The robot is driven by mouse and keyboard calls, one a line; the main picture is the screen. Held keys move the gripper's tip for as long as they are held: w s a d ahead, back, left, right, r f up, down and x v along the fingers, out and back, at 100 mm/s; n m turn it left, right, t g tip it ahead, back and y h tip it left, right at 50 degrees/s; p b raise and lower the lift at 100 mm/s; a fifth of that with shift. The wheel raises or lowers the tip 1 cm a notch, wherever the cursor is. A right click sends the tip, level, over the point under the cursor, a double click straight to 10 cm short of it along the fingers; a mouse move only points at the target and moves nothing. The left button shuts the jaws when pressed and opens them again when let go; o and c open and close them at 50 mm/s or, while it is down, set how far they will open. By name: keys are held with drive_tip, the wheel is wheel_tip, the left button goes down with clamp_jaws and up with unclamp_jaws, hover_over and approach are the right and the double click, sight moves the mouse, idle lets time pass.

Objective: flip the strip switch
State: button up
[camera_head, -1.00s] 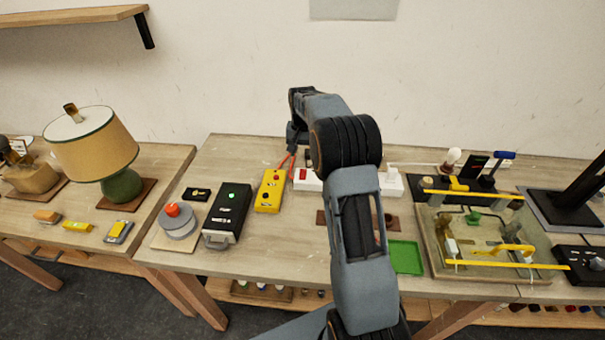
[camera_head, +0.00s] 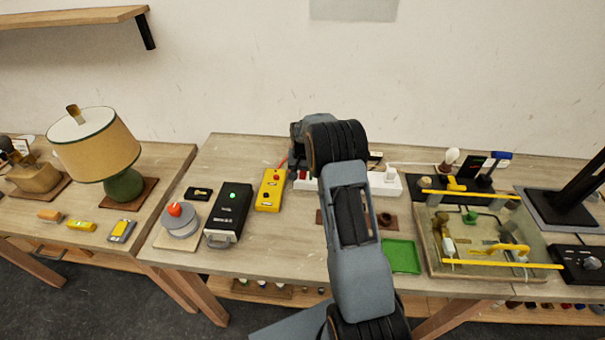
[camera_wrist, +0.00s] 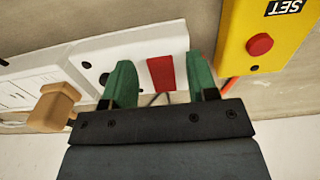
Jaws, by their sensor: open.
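The white power strip (camera_head: 386,184) lies along the back of the table, partly hidden behind my arm. Its red switch (camera_head: 303,174) shows at the left end of the strip. In the wrist view the red switch (camera_wrist: 161,73) sits on the strip (camera_wrist: 135,50), between the two green fingertips of my gripper (camera_wrist: 161,80). The fingers are apart with nothing held. I cannot tell whether they touch the strip. My arm hides the fingertips in the head view.
A yellow box (camera_head: 271,190) with a red button stands left of the strip's switch end. It also shows in the wrist view (camera_wrist: 262,42). A tan plug (camera_wrist: 54,107) sits in the strip. A black box (camera_head: 228,214) and a green tray (camera_head: 402,257) are nearer the front.

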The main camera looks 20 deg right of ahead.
drive_tip(key=c, duration=0.9)
drive_tip(key=shift+w+d+r+g+y+p, duration=0.1)
drive_tip(key=shift+w+r+g+y+p, duration=0.15)
drive_tip(key=shift+g+p, duration=0.3)
drive_tip(key=shift+g+y, duration=0.45)
drive_tip(key=shift+g, duration=0.3)
drive_tip(key=o, duration=0.9)
drive_tip(key=v, duration=1.3)
drive_tip(key=shift+d+r+b, duration=0.15)
drive_tip(key=shift+r+b, duration=0.15)
drive_tip(key=shift+r, duration=0.05)
